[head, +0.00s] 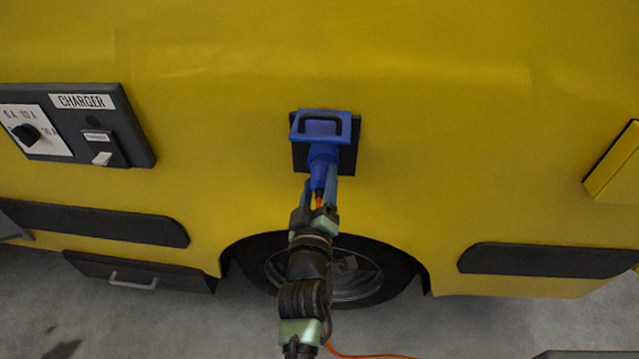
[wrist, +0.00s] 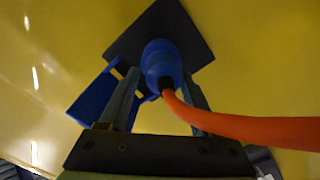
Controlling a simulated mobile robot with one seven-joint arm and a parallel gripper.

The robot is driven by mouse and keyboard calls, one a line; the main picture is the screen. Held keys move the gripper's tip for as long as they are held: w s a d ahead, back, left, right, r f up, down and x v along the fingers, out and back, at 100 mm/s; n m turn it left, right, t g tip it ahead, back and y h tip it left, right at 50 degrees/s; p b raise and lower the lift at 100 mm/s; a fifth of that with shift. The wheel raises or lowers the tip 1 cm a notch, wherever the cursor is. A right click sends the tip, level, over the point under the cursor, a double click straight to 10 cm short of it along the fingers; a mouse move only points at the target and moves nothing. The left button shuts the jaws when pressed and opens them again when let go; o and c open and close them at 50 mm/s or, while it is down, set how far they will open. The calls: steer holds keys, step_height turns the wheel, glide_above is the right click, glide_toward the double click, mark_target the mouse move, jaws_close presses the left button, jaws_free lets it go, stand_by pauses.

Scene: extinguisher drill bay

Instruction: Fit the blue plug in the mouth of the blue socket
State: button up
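The blue socket (head: 343,127) is on a black square plate on the yellow vehicle side, with its blue lid swung open. The lid also shows in the wrist view (wrist: 92,100). The blue plug (head: 321,166) is lined up with the socket's mouth, its front end against or inside it; how deep it sits is hidden. An orange cable (wrist: 250,130) leaves its black rear end. My gripper (head: 321,181) has one finger on each side of the plug and appears shut on it; the wrist view shows the fingers (wrist: 160,80) flanking its body.
A dark charger panel (head: 130,145) with a knob and switch is at the left. A wheel (head: 350,275) in its arch is below the socket. Black side strips and a drawer with a handle (head: 133,282) are low down. The yellow wall around the socket is clear.

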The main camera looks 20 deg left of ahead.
steer(key=shift+o, duration=1.4)
steer(key=shift+f, duration=0.2)
steer(key=b+v, duration=0.1)
steer(key=v, duration=1.2)
steer(key=shift+r, duration=0.2)
